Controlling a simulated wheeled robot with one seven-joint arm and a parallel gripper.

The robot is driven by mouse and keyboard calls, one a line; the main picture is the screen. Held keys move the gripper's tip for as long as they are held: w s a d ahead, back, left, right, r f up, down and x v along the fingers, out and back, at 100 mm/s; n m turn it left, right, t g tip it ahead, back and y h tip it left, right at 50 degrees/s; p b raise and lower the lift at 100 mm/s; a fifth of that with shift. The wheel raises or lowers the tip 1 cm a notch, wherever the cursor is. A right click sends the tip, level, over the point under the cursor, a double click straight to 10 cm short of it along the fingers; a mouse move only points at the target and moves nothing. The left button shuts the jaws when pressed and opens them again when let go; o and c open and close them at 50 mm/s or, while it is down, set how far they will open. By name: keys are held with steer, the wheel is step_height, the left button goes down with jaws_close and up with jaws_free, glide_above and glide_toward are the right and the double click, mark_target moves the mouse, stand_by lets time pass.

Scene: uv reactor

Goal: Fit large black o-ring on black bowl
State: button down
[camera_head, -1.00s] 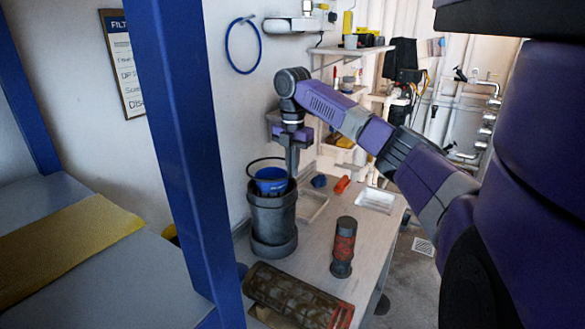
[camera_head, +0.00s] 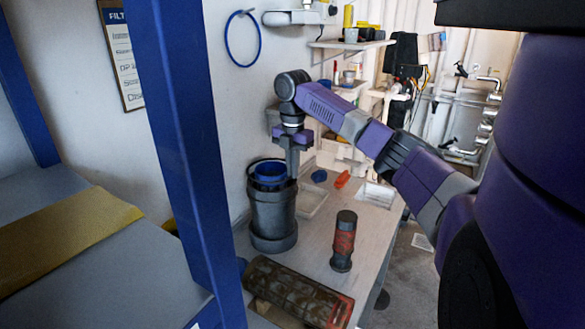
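The black bowl (camera_head: 273,215) is a tall dark vessel standing at the left of the bench. A blue cup-like part (camera_head: 269,173) sits in its top. The large black o-ring (camera_head: 250,168) shows as a thin dark loop around the blue part, near the bowl's rim. Its front and right side are hard to make out. My gripper (camera_head: 293,172) points straight down at the right side of the bowl's top. Its fingers look shut on the ring's right side, though the contact is small and dark. I cannot tell whether the ring touches the rim.
A dark red-banded cylinder (camera_head: 343,242) stands on the bench (camera_head: 318,240), right of the bowl. A brown ribbed cartridge (camera_head: 295,290) lies in front. A shallow tray (camera_head: 312,199), a blue cap and an orange part lie behind. A blue post (camera_head: 185,150) rises at left.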

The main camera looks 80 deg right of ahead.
steer(key=shift+f, duration=0.6)
steer(key=shift+f, duration=0.35)
steer(key=shift+f+b, duration=0.3)
steer(key=shift+b, duration=0.05)
steer(key=c, duration=1.6)
jaws_free()
steer(key=shift+r+b, duration=0.4)
steer(key=shift+r, duration=3.6)
steer(key=shift+s, duration=0.1)
